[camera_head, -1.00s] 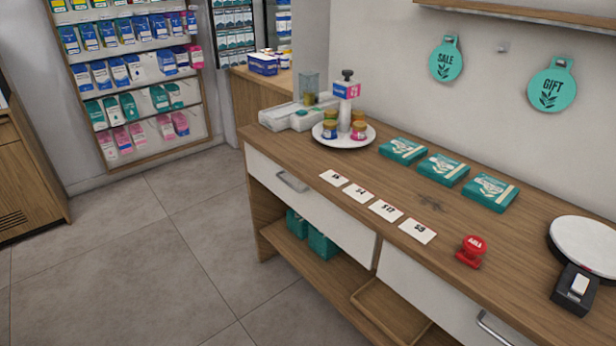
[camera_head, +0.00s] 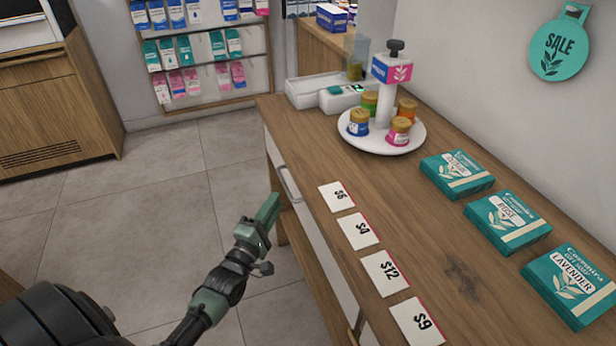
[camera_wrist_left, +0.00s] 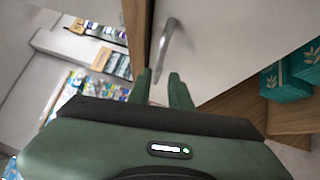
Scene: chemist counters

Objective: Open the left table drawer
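The left table drawer (camera_head: 318,237) is a white front under the wooden counter top, and it looks shut. Its metal bar handle (camera_head: 290,184) shows near the counter's far end. My left gripper (camera_head: 269,209) is beside the drawer, just in front of and below the handle. My right gripper is not in view.
The counter top (camera_head: 400,215) holds price cards (camera_head: 385,273), teal soap boxes (camera_head: 507,222) and a white round stand (camera_head: 410,140) with jars. Teal boxes (camera_wrist_left: 290,78) sit on the shelf below. The tiled floor (camera_head: 150,190) left of the counter is clear.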

